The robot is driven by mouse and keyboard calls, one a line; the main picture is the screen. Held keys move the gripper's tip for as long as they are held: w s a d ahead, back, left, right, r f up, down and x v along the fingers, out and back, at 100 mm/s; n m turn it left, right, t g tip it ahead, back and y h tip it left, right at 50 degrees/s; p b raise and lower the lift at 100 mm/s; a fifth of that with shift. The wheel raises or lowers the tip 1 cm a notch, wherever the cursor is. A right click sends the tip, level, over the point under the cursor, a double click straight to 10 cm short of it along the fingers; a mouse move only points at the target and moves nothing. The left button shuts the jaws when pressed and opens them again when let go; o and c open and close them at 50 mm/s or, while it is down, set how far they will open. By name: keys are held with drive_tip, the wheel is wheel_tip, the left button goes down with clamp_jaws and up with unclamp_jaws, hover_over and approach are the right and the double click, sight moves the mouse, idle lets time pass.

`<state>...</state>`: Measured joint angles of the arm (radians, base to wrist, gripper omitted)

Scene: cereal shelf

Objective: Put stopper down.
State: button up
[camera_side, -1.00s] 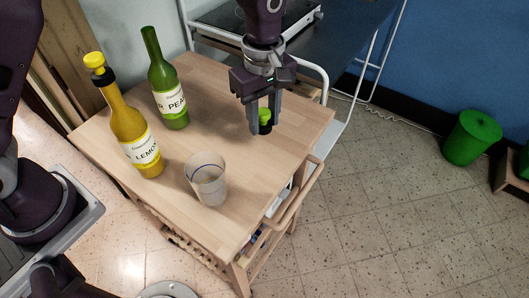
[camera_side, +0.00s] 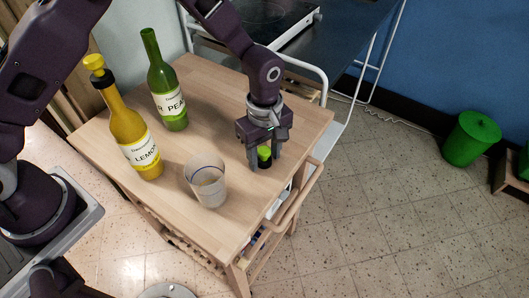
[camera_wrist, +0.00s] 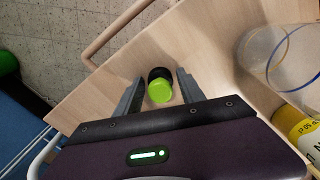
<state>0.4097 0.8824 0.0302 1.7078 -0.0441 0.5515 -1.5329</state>
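The stopper (camera_side: 264,157) has a bright green top and a black lower part. It is upright on the wooden tabletop near the right edge, between my fingers. In the wrist view the stopper (camera_wrist: 160,86) shows green end towards the camera, with a narrow gap to the finger on each side. My gripper (camera_side: 265,161) points down around it and is open, its fingertips close to the tabletop. My gripper's fingers (camera_wrist: 160,82) also show in the wrist view.
A clear cup (camera_side: 206,180) stands left of my gripper. A yellow lemon bottle (camera_side: 131,132) with a stopper and an open green pear bottle (camera_side: 166,85) stand further left. The wooden cart top (camera_side: 215,105) is clear behind. A wooden rail (camera_side: 297,200) runs along its right side.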

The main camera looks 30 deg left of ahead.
drive_tip(key=shift+o, duration=0.2)
drive_tip(key=shift+r, duration=0.1)
wheel_tip(320, 180, up, 12)
idle(0.3)
wheel_tip(320, 180, up, 10)
drive_tip(key=m+t, duration=0.1)
drive_tip(key=m, duration=0.2)
hover_over(264, 150)
drive_tip(key=s+a, duration=0.4)
drive_tip(key=a, duration=0.2)
drive_tip(key=s+a+r+m+t, duration=0.1)
drive_tip(key=s+a+r+m, duration=0.2)
drive_tip(key=s+r, duration=0.15)
drive_tip(key=s+a+m+t, duration=0.1)
drive_tip(key=s+a+m, duration=0.2)
drive_tip(key=s, duration=0.4)
drive_tip(key=s+a+m+t, duration=0.2)
drive_tip(key=s+a+m, duration=0.2)
drive_tip(key=s, duration=0.4)
drive_tip(key=shift+r+m+t, duration=0.3)
drive_tip(key=shift+r, duration=0.1)
